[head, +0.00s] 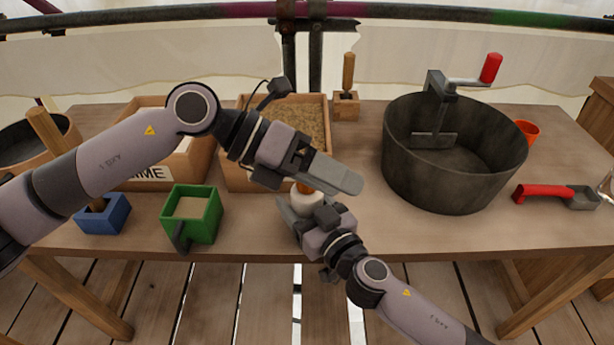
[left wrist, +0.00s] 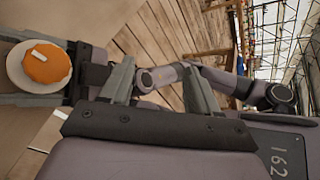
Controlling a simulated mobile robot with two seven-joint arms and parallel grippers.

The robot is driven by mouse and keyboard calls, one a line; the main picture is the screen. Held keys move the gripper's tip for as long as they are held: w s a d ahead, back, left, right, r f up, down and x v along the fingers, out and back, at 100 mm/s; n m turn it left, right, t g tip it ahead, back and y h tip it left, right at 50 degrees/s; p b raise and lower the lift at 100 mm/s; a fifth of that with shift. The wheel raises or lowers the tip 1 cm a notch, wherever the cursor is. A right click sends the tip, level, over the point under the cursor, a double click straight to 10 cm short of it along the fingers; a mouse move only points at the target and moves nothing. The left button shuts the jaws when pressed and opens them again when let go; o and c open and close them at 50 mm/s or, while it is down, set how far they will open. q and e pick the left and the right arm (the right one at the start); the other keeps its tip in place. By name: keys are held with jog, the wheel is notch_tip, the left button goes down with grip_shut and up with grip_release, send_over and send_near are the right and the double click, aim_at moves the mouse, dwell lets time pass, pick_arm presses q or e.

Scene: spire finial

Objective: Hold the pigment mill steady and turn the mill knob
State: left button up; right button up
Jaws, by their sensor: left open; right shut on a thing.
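The pigment mill (head: 307,203) is a small white body at the table's front edge. Its orange mill knob (head: 306,187) is partly hidden behind my left gripper in the head view. My right gripper (head: 298,211) is shut on the mill from the front. My left gripper (head: 348,180) is open and empty, above and beside the mill. In the left wrist view the round orange knob (left wrist: 47,65) with a white pointer mark sits on the white mill (left wrist: 17,67), left of my left gripper's open fingers (left wrist: 158,80), not between them.
A green box (head: 192,212) and a blue block (head: 103,214) stand to the left. A sand-filled wooden bin (head: 298,112) is behind the mill. A large dark tub (head: 450,165) with a red-handled crank stands right. A red-handled scoop (head: 552,193) lies far right.

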pick_arm(q)
jog(key=s+a+f+m+t, duration=0.15)
jog(key=a+m+t, duration=0.3)
jog(key=m, duration=0.75)
jog(key=a+f+m+t, duration=0.3)
jog(key=m+t, duration=0.3)
jog(key=m, duration=0.5)
jog(key=s+a+f+m+t, duration=0.1)
jog(key=a+f+m+t, duration=0.3)
jog(key=m, duration=0.8)
jog(key=shift+t, duration=0.45)
jog(key=shift+r+x, duration=0.25)
jog(key=shift+x, duration=1.9)
jog(key=shift+r+x, duration=0.25)
jog(key=shift+x, duration=1.85)
jog(key=shift+r+x, duration=0.25)
jog(key=shift+x, duration=1.9)
jog(key=c, duration=1)
